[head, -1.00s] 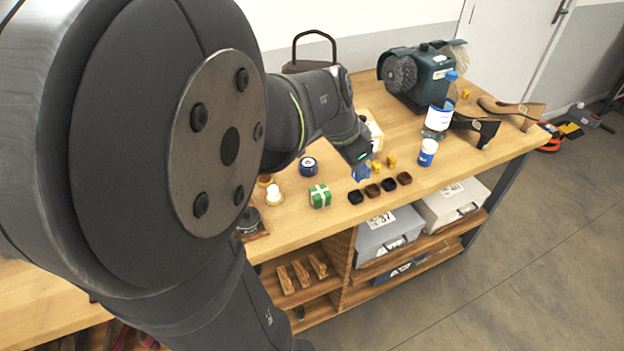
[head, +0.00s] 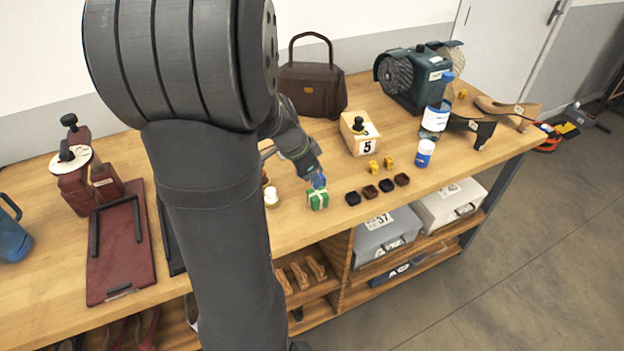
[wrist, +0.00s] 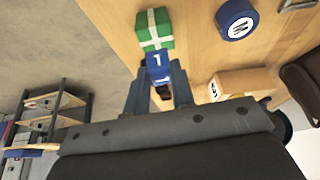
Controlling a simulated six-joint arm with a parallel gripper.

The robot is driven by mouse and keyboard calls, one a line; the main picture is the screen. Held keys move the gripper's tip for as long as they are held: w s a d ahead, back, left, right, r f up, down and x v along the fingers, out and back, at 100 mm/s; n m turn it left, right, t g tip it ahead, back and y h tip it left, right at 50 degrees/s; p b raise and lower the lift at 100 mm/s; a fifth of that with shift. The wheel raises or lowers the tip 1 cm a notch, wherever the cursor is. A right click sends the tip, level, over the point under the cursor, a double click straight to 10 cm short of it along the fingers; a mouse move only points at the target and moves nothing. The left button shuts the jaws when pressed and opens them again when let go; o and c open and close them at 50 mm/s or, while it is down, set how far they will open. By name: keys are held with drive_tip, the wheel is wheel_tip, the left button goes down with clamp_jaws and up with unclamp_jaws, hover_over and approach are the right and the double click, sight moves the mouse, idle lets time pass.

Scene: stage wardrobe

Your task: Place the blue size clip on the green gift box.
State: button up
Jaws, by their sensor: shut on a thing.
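My gripper (wrist: 161,95) is shut on the blue size clip (wrist: 158,66), which shows a white 1 in the wrist view. The green gift box (wrist: 154,28) with a pale ribbon is directly beyond the clip there. In the head view, my gripper (head: 317,180) points down just above the green gift box (head: 318,200), with a bit of the blue clip (head: 319,183) at its tip. I cannot tell whether clip and box touch.
A round blue tin (wrist: 237,18) is near the box in the wrist view. A row of dark small boxes (head: 370,192) lies right of the gift box. A wooden block marked 5 (head: 360,135) is behind.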

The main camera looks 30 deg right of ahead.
drive_tip(key=shift+f, duration=1.25)
drive_tip(key=shift+f, duration=0.15)
drive_tip(key=o, duration=0.9)
drive_tip(key=v, duration=1.2)
